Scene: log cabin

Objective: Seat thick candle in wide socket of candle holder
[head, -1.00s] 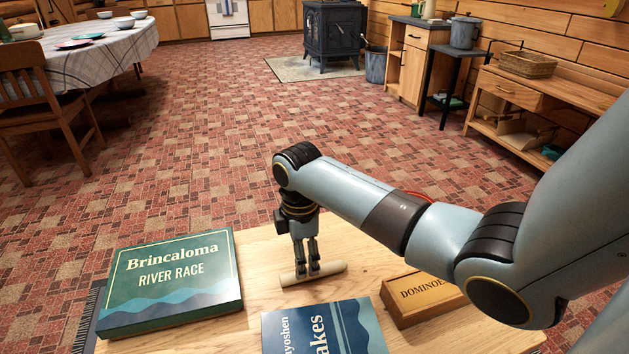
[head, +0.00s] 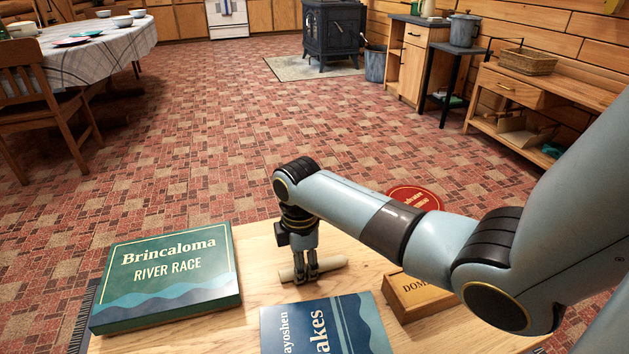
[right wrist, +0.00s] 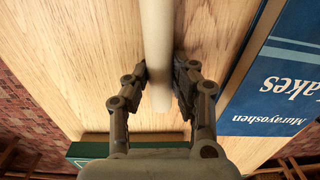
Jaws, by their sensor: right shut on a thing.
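A thick pale candle (head: 331,264) lies on its side at the wooden table top, with the right gripper (head: 306,276) over it near its middle. In the right wrist view, the candle (right wrist: 156,40) runs between the two fingers of the right gripper (right wrist: 163,78). The fingers are shut on it. I cannot tell whether the candle touches the table or is just above it. The candle holder is not seen in either view. My left gripper is not in view.
The wooden table (head: 262,262) also bears a green River Race box (head: 168,280), a blue game box (head: 325,325) and a wooden dominoes box (head: 412,297). A red round thing (head: 415,196) shows partly behind my right arm. Bare wood lies around the candle.

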